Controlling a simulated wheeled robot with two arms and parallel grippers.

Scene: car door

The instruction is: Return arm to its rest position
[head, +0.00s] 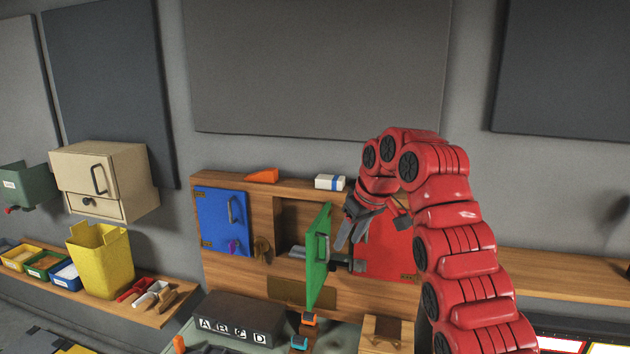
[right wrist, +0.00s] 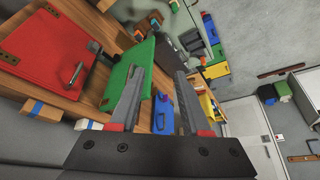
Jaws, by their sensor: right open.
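My right arm (head: 455,230) is red and rises on the right of the head view, bending over toward the wooden cabinet. My right gripper (head: 350,245) is open and empty in front of the cabinet, between the green door and the red door. In the right wrist view its two grey fingers (right wrist: 158,80) are apart with nothing between them. The green door (head: 318,258) stands swung open. It also shows in the right wrist view (right wrist: 130,75), behind the near finger. I cannot tell whether finger and door touch. My left gripper is not in view.
The blue door (head: 222,221) and red door (head: 385,252) are shut. An orange wedge (head: 262,175) and a white-blue block (head: 329,182) lie on the cabinet top. A dark lettered box (head: 240,318) stands below. A yellow bin (head: 100,260) is at left.

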